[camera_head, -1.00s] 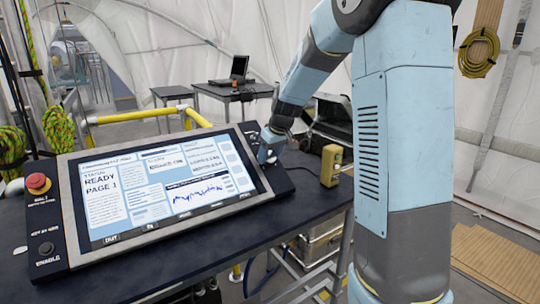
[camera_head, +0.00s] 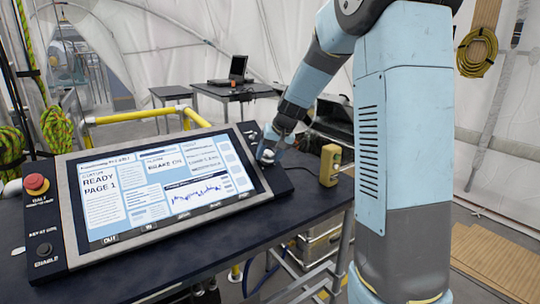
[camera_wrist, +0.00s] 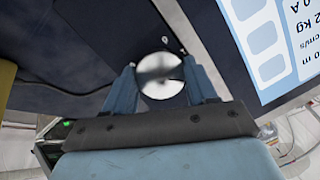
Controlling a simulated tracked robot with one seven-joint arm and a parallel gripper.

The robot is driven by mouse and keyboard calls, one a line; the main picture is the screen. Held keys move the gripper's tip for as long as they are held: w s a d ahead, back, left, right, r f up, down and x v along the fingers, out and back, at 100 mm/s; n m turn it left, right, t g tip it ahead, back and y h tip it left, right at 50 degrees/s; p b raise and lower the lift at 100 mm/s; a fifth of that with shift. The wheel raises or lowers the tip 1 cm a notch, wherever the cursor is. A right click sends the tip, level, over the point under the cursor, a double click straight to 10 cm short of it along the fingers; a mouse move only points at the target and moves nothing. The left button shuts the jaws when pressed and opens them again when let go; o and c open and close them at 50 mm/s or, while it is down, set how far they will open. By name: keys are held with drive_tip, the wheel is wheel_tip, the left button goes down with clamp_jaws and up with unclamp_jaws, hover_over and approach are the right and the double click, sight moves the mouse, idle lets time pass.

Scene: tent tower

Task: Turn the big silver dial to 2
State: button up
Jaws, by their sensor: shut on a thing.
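The big silver dial (camera_wrist: 160,75) is a round, shiny metal knob on the dark panel right of the screen. In the wrist view it sits between the two blue fingers of my gripper (camera_wrist: 160,85), which are shut on its sides. In the head view my gripper (camera_head: 268,153) is at the panel's right side, and only a little of the dial (camera_head: 266,157) shows. A small white mark lies on the panel just above the dial in the wrist view. I cannot read any number by the dial.
The console screen (camera_head: 160,185) reads READY, PAGE 1 and BRAKE ON. A red stop button (camera_head: 36,184) and an ENABLE knob (camera_head: 45,250) are at the console's left. A yellow box (camera_head: 330,166) stands on the dark table (camera_head: 290,205), right of the console.

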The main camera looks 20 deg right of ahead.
drive_tip(key=shift+d, duration=0.1)
drive_tip(key=o, duration=1.1)
drive_tip(key=shift+c, duration=0.2)
drive_tip(key=v, duration=1.3)
drive_tip(key=shift+s+r, duration=0.2)
drive_tip(key=shift+r, duration=0.1)
drive_tip(key=shift+s, duration=0.1)
drive_tip(key=s+a+f+h, duration=0.1)
drive_tip(key=s, duration=1.4)
drive_tip(key=s+a+f+n+t+h, duration=0.1)
drive_tip(key=s+a+h, duration=0.1)
drive_tip(key=s, duration=1.4)
drive_tip(key=shift+s+f, duration=0.3)
drive_tip(key=shift+c, duration=0.5)
